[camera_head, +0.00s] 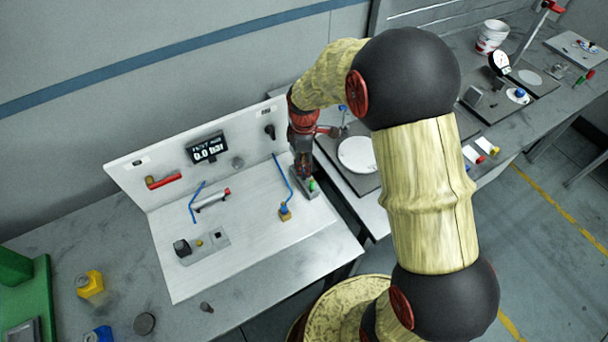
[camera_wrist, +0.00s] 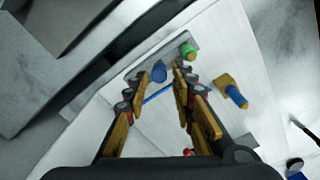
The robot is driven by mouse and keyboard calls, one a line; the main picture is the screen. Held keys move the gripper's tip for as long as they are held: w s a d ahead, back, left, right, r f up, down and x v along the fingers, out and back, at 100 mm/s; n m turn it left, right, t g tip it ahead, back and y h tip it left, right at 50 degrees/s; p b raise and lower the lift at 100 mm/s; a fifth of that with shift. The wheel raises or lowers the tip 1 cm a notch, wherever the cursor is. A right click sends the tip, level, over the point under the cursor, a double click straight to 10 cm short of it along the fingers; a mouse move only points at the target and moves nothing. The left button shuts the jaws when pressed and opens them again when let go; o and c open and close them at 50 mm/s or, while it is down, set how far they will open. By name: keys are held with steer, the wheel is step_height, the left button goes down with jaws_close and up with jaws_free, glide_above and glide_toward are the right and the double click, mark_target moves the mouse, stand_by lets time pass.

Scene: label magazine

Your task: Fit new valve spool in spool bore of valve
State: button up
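The valve looks to be the grey block (camera_head: 304,186) with a green end piece (camera_head: 312,184), on the right part of the white test panel. In the wrist view, the grey block (camera_wrist: 176,59) lies just beyond my fingertips, with its green piece (camera_wrist: 188,50) at the right end. A blue round piece (camera_wrist: 158,72) shows between my fingertips, apart from both. I cannot tell whether it is the new valve spool or part of the valve. My gripper (camera_wrist: 155,80) is open above the block; it also shows in the head view (camera_head: 302,172). The spool bore cannot be made out.
The white panel (camera_head: 165,272) carries a pressure display (camera_head: 207,149) reading 0.0 bar, a cylinder (camera_head: 212,200), blue tubes and a brass fitting with a blue end (camera_head: 285,211). A white disc (camera_head: 357,154) lies to the right. Small parts lie at lower left.

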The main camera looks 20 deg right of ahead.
mark_target(304, 169)
step_height(304, 169, down, 4)
steer(key=shift+w+r+b, duration=0.1)
steer(key=shift+b, duration=0.2)
steer(key=shift+c, duration=1.3)
jaws_close()
